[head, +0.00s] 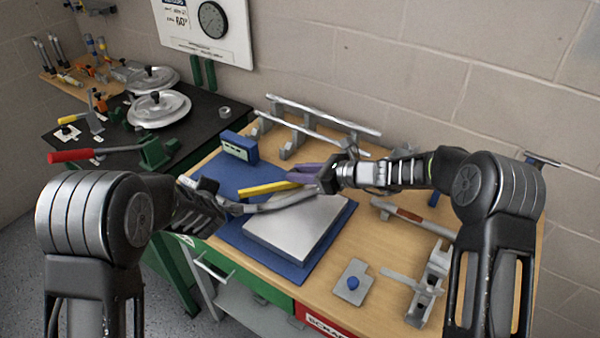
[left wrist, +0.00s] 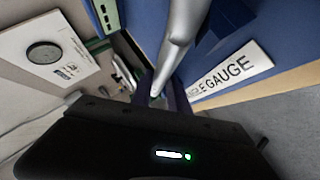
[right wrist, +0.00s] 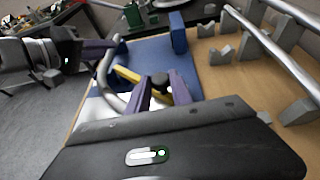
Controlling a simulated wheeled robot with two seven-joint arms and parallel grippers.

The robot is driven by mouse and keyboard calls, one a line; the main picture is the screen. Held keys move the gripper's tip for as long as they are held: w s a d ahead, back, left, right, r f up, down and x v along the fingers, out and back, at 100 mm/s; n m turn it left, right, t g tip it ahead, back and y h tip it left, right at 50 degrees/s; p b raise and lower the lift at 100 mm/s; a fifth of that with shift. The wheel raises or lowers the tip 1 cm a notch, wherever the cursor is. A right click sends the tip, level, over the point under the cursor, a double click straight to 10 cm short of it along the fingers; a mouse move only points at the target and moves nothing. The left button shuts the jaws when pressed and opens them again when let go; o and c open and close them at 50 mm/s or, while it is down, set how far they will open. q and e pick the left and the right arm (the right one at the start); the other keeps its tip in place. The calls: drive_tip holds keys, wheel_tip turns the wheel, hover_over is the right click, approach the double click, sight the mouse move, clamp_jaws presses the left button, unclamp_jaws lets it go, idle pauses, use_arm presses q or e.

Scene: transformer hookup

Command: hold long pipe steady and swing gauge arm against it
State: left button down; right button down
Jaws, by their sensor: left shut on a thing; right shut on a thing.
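The long pipe (head: 275,203) is a grey bent tube over the blue gauge board (head: 232,235). My left gripper (head: 222,203) is shut on the pipe; the left wrist view shows the pipe (left wrist: 180,40) running up from between its fingers. The yellow gauge arm (head: 262,188) lies beside the pipe, behind it in the head view. My right gripper (head: 308,176), with purple fingers, is shut on the gauge arm's dark knob (right wrist: 160,80). The right wrist view shows the yellow arm (right wrist: 127,74) close to the pipe (right wrist: 104,68); whether they touch I cannot tell.
A silver plate (head: 295,228) sits on the board, and a blue block (head: 239,147) stands at its back. A rack with straight pipes (head: 320,112) is behind. A flat grey piece with a blue knob (head: 353,283) and a grey clamp fixture (head: 428,285) stand front right.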

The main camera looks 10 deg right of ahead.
drive_tip(key=shift+s, duration=0.1)
drive_tip(key=shift+s+m+t+h, duration=0.8)
drive_tip(key=shift+s+m+t, duration=0.15)
drive_tip(key=shift+s, duration=0.2)
drive_tip(key=c, duration=1.2)
unclamp_jaws()
drive_tip(key=shift+o, duration=0.2)
drive_tip(key=shift+s+d, duration=0.1)
drive_tip(key=v, duration=1.1)
drive_tip(key=shift+s+d+r, duration=0.15)
drive_tip(key=shift+d+r, duration=0.1)
drive_tip(key=shift+d, duration=0.05)
